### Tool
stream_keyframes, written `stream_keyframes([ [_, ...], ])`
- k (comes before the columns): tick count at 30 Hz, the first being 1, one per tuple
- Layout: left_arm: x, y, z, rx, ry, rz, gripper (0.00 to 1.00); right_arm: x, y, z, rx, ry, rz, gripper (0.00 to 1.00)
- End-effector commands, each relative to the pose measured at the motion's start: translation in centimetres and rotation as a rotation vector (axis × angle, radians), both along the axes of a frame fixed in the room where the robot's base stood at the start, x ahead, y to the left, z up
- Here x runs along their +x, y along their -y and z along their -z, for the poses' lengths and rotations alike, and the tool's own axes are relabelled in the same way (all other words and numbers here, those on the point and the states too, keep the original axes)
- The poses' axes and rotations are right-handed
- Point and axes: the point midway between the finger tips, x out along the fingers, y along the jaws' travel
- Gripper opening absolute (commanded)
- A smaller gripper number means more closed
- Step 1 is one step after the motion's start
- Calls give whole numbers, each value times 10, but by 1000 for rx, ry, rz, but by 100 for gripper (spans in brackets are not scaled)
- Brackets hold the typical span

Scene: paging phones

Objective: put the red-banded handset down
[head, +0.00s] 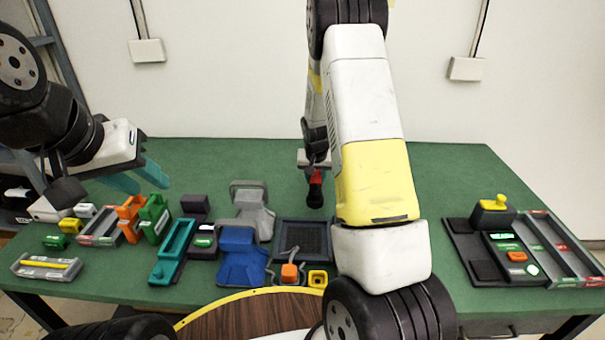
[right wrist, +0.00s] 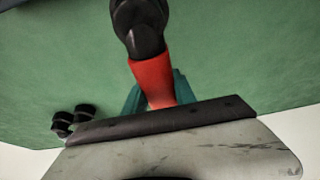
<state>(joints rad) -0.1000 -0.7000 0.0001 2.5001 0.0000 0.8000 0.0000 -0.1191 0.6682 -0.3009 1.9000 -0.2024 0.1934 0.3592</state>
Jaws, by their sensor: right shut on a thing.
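The red-banded handset (head: 315,195) hangs roughly upright over the back middle of the green table in the head view, black with a red band. In the right wrist view its red band (right wrist: 153,80) sits between the teal fingers of my right gripper (right wrist: 158,92), which is shut on it. The black end (right wrist: 140,25) points away from the gripper. In the head view my right arm hides most of that gripper. I cannot tell whether the handset touches the table. My left gripper (head: 142,180) is open and empty above the table's left side.
Grey cradle (head: 250,205), blue cradle (head: 242,258) and dark tray (head: 318,238) stand front of middle. Teal, green and orange holders (head: 130,215) crowd the left. A dark panel (head: 460,245) with a yellow-knobbed unit (head: 492,212) and grey rails stands right. The green table (head: 235,158) is clear at the back.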

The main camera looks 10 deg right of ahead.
Motion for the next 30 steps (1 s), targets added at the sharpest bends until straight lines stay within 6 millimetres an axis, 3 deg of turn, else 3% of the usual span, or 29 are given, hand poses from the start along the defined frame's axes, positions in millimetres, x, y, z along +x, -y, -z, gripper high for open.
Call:
stream_keyframes([
  [4, 0, 0, 0, 0, 0, 0, 36, 12, 2, 2, 1, 1, 0, 0],
  [11, 0, 0, 0, 0, 0, 0, 36, 9, 2, 35, 0, 0, -1, 0],
  [21, 0, 0, 0, 0, 0, 0, 36, 9, 2, 38, 0, 1, -1, 0],
  [22, 0, 0, 0, 0, 0, 0, 36, 9, 2, 39, 1, 0, -1, 36],
  [24, 0, 0, 0, 0, 0, 0, 36, 9, 2, 38, 0, 1, -1, 50],
  [25, 0, 0, 0, 0, 0, 0, 36, 9, 2, 38, 1, 0, -1, 54],
  [30, 0, 0, 0, 0, 0, 0, 36, 9, 2, 38, 0, 1, -1, 54],
])
